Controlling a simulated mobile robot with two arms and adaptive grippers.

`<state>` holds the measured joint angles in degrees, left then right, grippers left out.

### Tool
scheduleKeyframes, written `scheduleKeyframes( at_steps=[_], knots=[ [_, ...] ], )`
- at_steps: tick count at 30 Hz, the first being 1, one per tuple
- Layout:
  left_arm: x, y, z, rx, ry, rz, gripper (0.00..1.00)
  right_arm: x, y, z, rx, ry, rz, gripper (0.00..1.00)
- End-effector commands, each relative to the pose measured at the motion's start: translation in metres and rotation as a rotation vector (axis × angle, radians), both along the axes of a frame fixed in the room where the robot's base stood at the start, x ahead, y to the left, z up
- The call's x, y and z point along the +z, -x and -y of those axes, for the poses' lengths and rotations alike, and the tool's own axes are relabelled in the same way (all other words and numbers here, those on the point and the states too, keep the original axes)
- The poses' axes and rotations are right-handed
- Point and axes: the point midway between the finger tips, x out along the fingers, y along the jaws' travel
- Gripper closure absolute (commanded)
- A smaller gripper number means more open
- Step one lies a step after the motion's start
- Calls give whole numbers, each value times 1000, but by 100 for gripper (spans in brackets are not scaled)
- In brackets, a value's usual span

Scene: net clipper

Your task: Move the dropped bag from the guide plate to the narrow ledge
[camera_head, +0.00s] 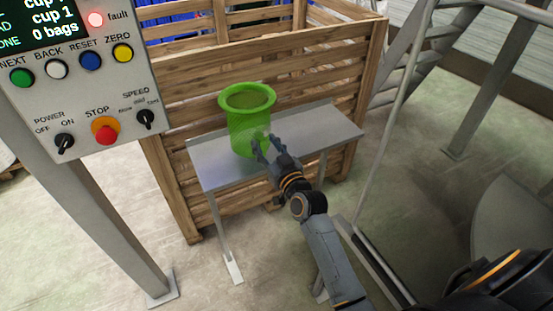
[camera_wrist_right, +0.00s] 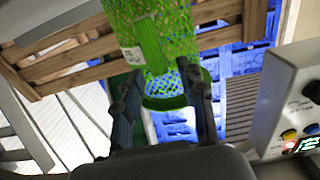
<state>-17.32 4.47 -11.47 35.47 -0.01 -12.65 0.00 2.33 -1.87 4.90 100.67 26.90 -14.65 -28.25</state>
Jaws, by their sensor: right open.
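A green mesh bag (camera_head: 247,125) with a thick rolled rim stands upright on a grey metal plate on legs (camera_head: 320,135); I cannot tell whether this is the guide plate or the narrow ledge. My right gripper (camera_head: 261,145) is open at the bag's lower front right side, its fingertips over or against the mesh. In the right wrist view the bag (camera_wrist_right: 172,35) shows a white label, and its green rim lies between the two open fingers (camera_wrist_right: 162,78). Contact is not clear. My left gripper is not in view.
A slatted wooden crate (camera_head: 192,88) with blue inside stands right behind the plate. A control panel (camera_head: 85,100) with a lit fault lamp stands on a post at the left. Metal rails (camera_head: 405,75) rise at the right. The plate is bare to the bag's right.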

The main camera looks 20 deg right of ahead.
Motion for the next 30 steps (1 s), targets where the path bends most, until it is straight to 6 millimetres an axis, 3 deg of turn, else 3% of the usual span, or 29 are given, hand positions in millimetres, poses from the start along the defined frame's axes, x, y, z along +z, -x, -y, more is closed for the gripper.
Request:
scheduleKeyframes(
  at_steps=[6,12,24,27,29,30],
  knots=[
    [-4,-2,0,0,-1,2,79,-2,50,1,1,2,-1,59],
    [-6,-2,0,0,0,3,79,-1,82,2,1,1,-1,59],
    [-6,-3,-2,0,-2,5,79,0,92,2,1,0,-1,59],
    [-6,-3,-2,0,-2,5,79,-20,91,0,5,-2,-38,59],
    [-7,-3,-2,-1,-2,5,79,-49,91,-3,11,-2,-94,59],
    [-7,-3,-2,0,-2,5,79,-76,92,-6,17,-4,-146,59]
  ],
)
